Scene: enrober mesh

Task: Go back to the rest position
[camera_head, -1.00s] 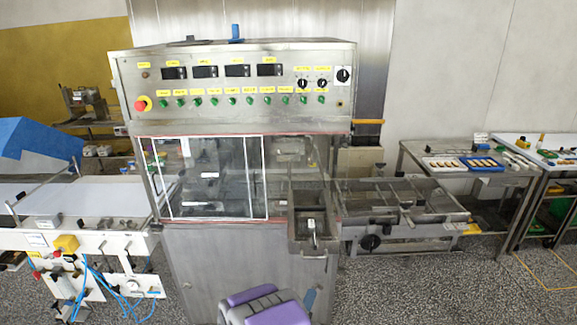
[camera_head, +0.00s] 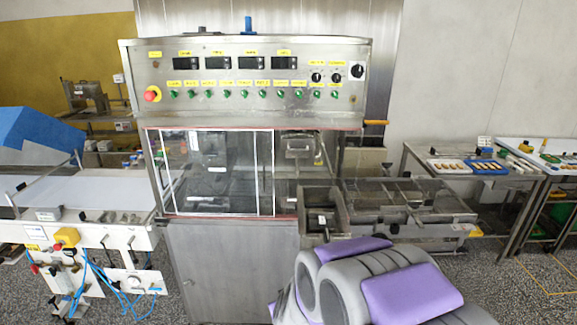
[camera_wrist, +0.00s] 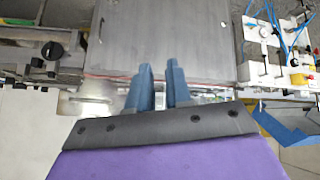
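My gripper (camera_wrist: 158,72) shows in the wrist view as two blue fingers with a narrow gap between them, and nothing is seen held there. In the head view my purple and grey arm is folded at the bottom, right of centre, and the gripper is hidden. The steel enrober (camera_head: 230,270) stands in front of me, with a control panel of knobs and displays on top. A clear window (camera_head: 215,175) with white edges covers its left middle. A small steel trough (camera_head: 322,222) juts out at its right, partly behind my arm.
A white conveyor (camera_head: 100,190) with cables and blue hoses stands at the left. A metal frame (camera_head: 440,212) extends right of the enrober. Tables on the right hold a blue tray (camera_head: 488,166) and other items. Speckled floor is clear at the lower right.

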